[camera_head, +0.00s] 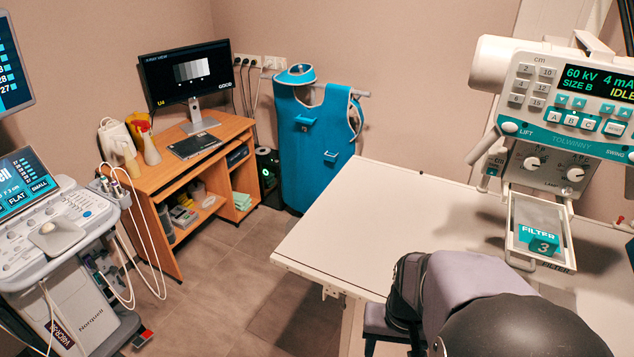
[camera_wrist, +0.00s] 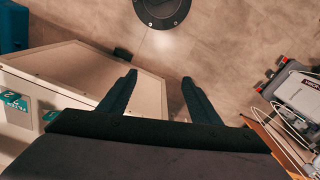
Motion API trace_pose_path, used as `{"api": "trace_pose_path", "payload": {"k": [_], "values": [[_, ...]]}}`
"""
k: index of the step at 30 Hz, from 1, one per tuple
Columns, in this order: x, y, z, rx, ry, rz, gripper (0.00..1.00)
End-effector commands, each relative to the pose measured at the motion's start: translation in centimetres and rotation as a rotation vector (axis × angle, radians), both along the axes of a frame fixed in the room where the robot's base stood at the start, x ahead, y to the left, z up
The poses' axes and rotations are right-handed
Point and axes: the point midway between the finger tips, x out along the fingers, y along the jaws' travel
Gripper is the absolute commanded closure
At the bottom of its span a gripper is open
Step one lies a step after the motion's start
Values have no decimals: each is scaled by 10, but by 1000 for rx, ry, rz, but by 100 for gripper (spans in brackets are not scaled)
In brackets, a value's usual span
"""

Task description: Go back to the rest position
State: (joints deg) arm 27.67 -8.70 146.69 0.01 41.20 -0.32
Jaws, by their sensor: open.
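My gripper (camera_wrist: 159,82) is in the wrist view, with its two dark fingers spread apart and nothing between them. In the head view my arm reaches in at the bottom right, in front of the white table (camera_head: 400,215); the gripper's fingers are hidden there.
An ultrasound cart (camera_head: 60,240) stands left. A wooden desk (camera_head: 200,150) and blue apron (camera_head: 312,145) are behind. Floor between is clear.

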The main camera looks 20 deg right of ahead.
Motion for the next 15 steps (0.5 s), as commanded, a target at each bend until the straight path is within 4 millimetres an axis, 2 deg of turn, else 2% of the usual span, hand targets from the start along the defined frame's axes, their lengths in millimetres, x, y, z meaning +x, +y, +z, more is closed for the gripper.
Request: {"api": "trace_pose_path", "payload": {"k": [1, 6, 10, 15], "values": [[7, 16, -3, 2, 4, 80, 42], [19, 60, -6, 4, 12, 287, 42], [22, 84, -8, 4, 15, 398, 42], [23, 100, -9, 2, 15, 472, 42]]}}
